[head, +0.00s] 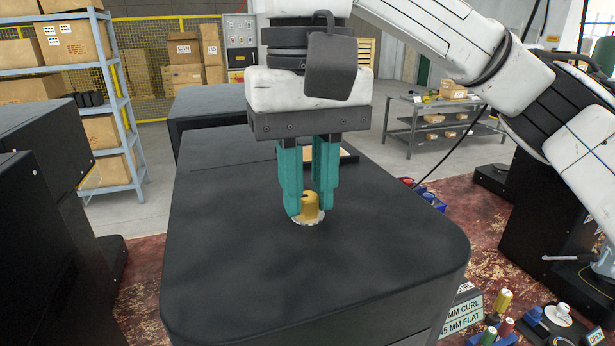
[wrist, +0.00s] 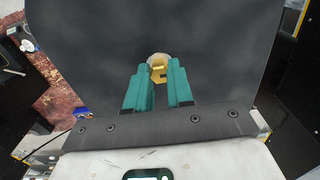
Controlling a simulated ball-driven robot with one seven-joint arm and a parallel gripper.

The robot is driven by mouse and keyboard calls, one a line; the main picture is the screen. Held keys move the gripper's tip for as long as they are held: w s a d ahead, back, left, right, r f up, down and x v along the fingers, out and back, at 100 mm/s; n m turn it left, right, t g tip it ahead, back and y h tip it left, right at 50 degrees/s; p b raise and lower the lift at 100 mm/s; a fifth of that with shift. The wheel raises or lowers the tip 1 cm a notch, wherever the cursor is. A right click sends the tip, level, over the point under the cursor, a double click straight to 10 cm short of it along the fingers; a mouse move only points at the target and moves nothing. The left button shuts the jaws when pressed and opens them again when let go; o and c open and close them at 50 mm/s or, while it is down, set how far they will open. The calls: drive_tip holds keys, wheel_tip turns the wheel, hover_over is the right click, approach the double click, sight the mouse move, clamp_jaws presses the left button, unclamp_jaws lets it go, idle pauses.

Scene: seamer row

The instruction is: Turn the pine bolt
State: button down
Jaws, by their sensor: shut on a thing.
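The bolt (head: 309,206) is a short yellow knob on a pale round plate (head: 308,221), set in the top of a black cabinet (head: 240,270). My gripper (head: 308,210) points down over the cabinet with its teal fingers on either side of the knob, shut on it. In the wrist view the yellow bolt (wrist: 158,74) shows between the fingertips (wrist: 160,72), with the pale plate (wrist: 157,58) just beyond. The fingers hide part of the knob's sides.
Other black cabinets stand at the left (head: 45,220) and behind. Coloured tools and small parts, with a sign (head: 462,316), lie at the lower right. A blue shelf (head: 115,100) with boxes is at the back left. The cabinet top around the bolt is mostly clear.

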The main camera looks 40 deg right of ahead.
sight(308, 195)
drive_tip(key=shift+r+n, duration=0.1)
drive_tip(key=shift+n, duration=1.2)
drive_tip(key=c, duration=1)
unclamp_jaws()
wheel_tip(308, 195, up, 11)
drive_tip(key=shift+f, duration=0.2)
drive_tip(key=shift+f, duration=0.1)
